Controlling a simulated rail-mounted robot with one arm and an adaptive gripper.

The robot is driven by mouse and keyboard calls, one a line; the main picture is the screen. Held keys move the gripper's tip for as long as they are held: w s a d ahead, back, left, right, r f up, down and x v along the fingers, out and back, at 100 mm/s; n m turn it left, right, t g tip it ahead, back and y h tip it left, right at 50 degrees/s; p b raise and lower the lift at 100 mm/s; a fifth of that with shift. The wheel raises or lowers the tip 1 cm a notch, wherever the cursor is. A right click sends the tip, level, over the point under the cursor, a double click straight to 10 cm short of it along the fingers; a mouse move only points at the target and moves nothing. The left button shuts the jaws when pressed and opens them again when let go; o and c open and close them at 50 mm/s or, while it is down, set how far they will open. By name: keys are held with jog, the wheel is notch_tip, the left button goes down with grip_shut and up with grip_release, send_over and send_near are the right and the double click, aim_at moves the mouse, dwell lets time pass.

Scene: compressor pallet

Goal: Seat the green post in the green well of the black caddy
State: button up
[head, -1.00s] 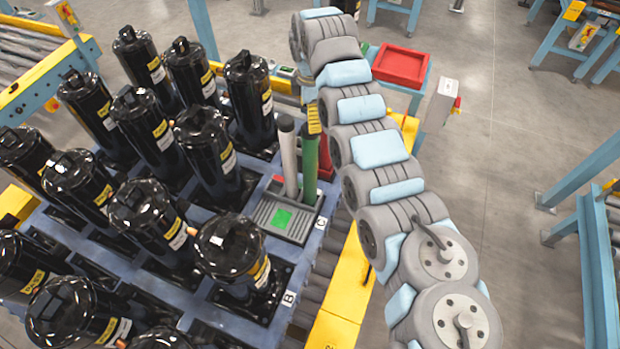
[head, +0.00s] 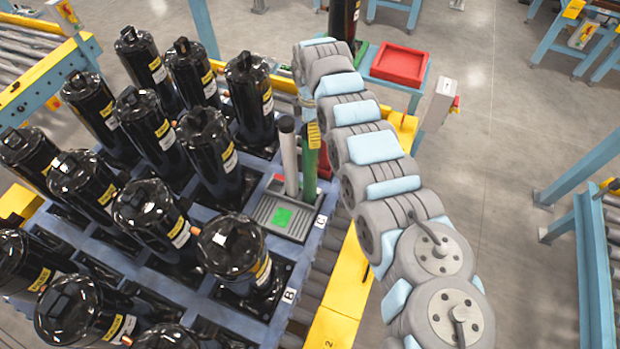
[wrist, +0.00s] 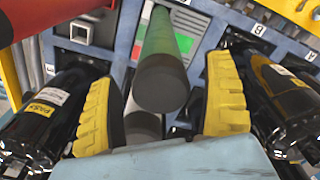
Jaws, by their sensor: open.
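The black caddy (head: 262,226) sits at the pallet's right corner, with the green well (head: 283,217) as a bright green square on its ridged grey top. The green post (head: 309,178) stands upright behind that well, and its foot is hard to make out. In the wrist view, the post's dark grey end (wrist: 161,84) faces me between the yellow fingers. My gripper (wrist: 163,100) is open, with a gap showing on both sides of the post. In the head view, one yellow finger (head: 314,135) shows beside the post's upper part.
A grey-white post (head: 288,160) stands close left of the green one, and a red post (head: 325,162) close right. Several tall black compressors (head: 210,150) crowd the pallet to the left. A red bin (head: 400,65) stands behind my arm. Open floor lies to the right.

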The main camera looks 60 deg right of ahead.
jog(key=shift+c, duration=0.3)
jog(key=c, duration=1.3)
